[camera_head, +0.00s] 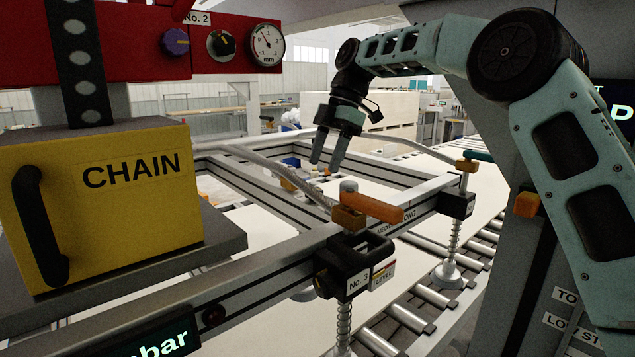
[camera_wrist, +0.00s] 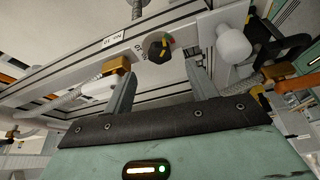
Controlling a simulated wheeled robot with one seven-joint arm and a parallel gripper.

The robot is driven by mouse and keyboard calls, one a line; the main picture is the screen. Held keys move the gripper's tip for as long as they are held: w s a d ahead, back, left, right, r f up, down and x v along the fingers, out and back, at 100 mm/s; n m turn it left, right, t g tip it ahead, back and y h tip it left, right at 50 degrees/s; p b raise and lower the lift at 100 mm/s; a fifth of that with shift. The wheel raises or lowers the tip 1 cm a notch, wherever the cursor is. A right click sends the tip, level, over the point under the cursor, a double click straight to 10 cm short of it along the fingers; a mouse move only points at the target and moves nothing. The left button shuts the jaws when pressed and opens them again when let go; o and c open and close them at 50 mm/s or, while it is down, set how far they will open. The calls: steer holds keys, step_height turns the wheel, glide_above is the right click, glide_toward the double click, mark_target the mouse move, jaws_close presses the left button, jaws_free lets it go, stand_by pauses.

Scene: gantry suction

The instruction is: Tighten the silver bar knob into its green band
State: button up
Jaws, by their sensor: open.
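A small round bar knob (camera_wrist: 157,46) shows in the wrist view, on a pale plate on the gantry frame. Its grip looks dark grey, with small green, yellow and red marks at its edge. Which mark its bar points to is too small to tell. My gripper (camera_wrist: 158,72) is open, with one finger to each side of the knob in the picture and nothing between the fingers. In the head view my gripper (camera_head: 325,165) points down over the middle of the frame, and the knob cannot be made out clearly there.
A white cylinder (camera_wrist: 234,42) stands close right of the knob. The frame (camera_head: 290,245) carries hoses, an orange lever (camera_head: 371,207) and suction cups (camera_head: 447,273). A yellow CHAIN box (camera_head: 120,220) and a red panel (camera_head: 130,45) with a gauge (camera_head: 267,45) are at left.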

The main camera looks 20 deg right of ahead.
mark_target(315, 188)
steer(key=x, duration=0.5)
steer(key=shift+s+a+f+p, duration=0.1)
steer(key=shift+a+f+p, duration=0.1)
steer(key=shift+f+p, duration=0.15)
